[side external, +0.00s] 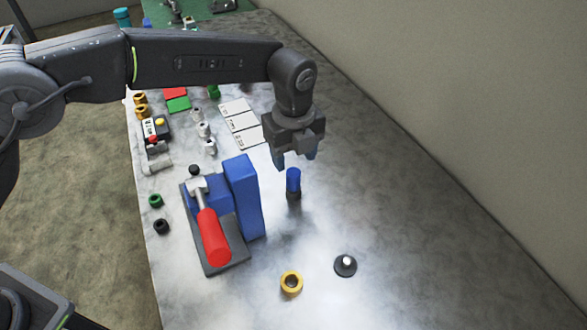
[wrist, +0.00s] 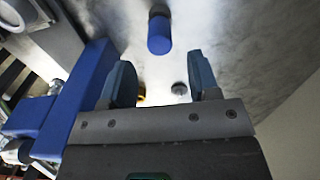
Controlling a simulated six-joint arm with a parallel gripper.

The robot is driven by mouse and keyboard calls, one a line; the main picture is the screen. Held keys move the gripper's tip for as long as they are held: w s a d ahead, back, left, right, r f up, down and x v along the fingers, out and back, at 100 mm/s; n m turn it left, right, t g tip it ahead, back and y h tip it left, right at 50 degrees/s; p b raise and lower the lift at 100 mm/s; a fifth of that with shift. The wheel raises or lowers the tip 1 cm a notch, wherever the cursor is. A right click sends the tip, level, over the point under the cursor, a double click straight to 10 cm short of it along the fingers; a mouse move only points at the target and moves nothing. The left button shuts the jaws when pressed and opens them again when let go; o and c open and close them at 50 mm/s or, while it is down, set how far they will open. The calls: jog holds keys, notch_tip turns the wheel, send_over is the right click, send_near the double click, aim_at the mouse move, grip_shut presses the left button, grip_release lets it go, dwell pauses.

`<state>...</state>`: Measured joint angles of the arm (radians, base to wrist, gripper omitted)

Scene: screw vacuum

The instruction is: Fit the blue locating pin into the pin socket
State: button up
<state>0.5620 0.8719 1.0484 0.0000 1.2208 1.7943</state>
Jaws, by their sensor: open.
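The blue locating pin (side external: 293,180) stands upright on the bench, with a dark lower part beneath its blue top. In the wrist view the pin (wrist: 160,34) shows beyond the fingertips, in line with the gap between them. My gripper (side external: 295,159) points down just above the pin, open and empty. Its two blue fingers are spread in the wrist view (wrist: 161,76). A black cone-shaped base with a pale centre (side external: 345,265) sits nearer the camera, and a yellow ring (side external: 291,283) lies to its left. I cannot tell which of these is the pin socket.
A blue block fixture (side external: 243,195) with a red-handled clamp (side external: 213,238) stands left of the pin on a dark plate. Small green and black rings lie farther left. White cards (side external: 240,121) and several small parts lie behind. The bench at right is clear.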

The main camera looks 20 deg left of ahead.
aim_at(294, 172)
jog(key=s+a+r+n+t, duration=0.1)
jog(key=a+r+n, duration=0.2)
jog(key=a+r, duration=0.35)
jog(key=s+a+r+n, duration=0.1)
jog(key=a+r+n, duration=0.2)
jog(key=r, duration=0.6)
jog(key=s+a+r+n+t, duration=0.2)
jog(key=s+a+r+n, duration=0.2)
jog(key=s+a+n, duration=0.4)
jog(key=s+a+f+n+t, duration=0.1)
jog(key=s+a+f+n, duration=0.1)
jog(key=s+a+n, duration=0.4)
jog(key=s+a+f+n+t, duration=0.1)
jog(key=s+a+f+n, duration=0.2)
jog(key=s+a+n, duration=0.3)
jog(key=shift+s+a+n+t, duration=0.25)
jog(key=shift+s+n, duration=0.25)
jog(key=shift+s, duration=1.3)
jog(key=shift+d+f, duration=0.1)
